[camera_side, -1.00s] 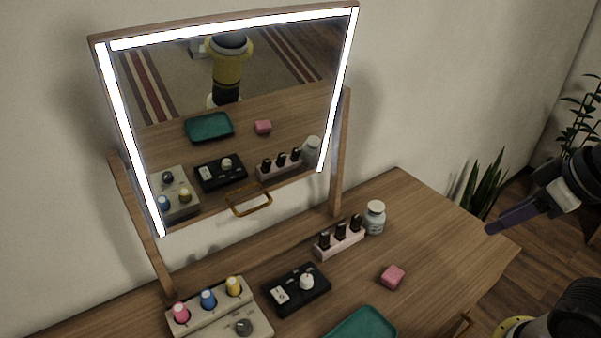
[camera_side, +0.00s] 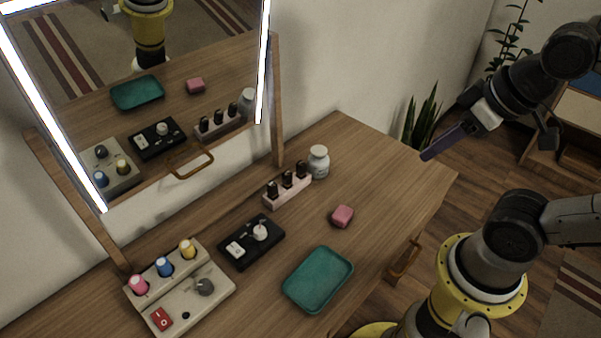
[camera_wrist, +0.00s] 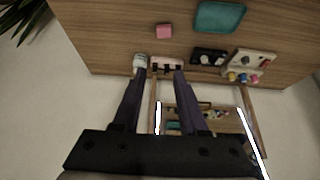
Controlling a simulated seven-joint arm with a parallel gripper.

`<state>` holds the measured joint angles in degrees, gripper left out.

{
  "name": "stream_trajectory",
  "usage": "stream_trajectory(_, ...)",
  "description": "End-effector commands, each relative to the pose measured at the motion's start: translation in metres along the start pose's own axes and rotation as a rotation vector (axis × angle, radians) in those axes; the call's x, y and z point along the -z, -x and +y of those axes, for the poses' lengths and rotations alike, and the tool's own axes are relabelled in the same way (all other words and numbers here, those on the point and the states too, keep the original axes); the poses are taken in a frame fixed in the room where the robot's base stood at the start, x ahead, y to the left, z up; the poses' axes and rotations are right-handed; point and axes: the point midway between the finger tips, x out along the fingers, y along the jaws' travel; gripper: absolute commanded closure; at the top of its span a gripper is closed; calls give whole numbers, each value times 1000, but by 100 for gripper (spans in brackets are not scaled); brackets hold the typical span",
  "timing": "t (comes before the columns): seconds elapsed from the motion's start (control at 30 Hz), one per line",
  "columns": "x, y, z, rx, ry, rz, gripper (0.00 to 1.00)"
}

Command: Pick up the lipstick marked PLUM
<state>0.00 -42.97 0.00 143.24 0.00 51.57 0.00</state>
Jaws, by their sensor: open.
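Three dark lipsticks stand in a row in a pale pink holder (camera_side: 288,194) at the back of the wooden vanity top. They are the left lipstick (camera_side: 271,189), the middle lipstick (camera_side: 287,180) and the right lipstick (camera_side: 302,169). No marking is readable, so I cannot tell which is PLUM. My gripper (camera_side: 424,157) is at the right in the side view, above the table's right end, empty and well apart from the holder. In the wrist view my gripper (camera_wrist: 160,76) shows two spread dark purple fingers, with the holder (camera_wrist: 167,61) beyond them.
A white jar (camera_side: 318,163) stands just right of the holder. A pink block (camera_side: 342,216), a teal tray (camera_side: 318,280), a black switch panel (camera_side: 251,243) and a beige panel with coloured knobs (camera_side: 180,290) lie nearby. A lit mirror (camera_side: 150,90) rises behind. The right table end is clear.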

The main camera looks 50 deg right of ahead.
Motion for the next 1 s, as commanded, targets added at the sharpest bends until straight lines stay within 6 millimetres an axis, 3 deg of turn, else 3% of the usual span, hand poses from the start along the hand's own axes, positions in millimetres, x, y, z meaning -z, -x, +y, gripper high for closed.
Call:
stream_trajectory(0.47, 0, 0, 0, 0, 0, 0, 58)
stream_trajectory(0.6, 0, 0, 0, 0, 0, 0, 40)
stream_trajectory(0.87, 0, 0, 0, 0, 3, 0, 40)
stream_trajectory(1.0, -1, 0, 0, 1, 88, -4, 40)
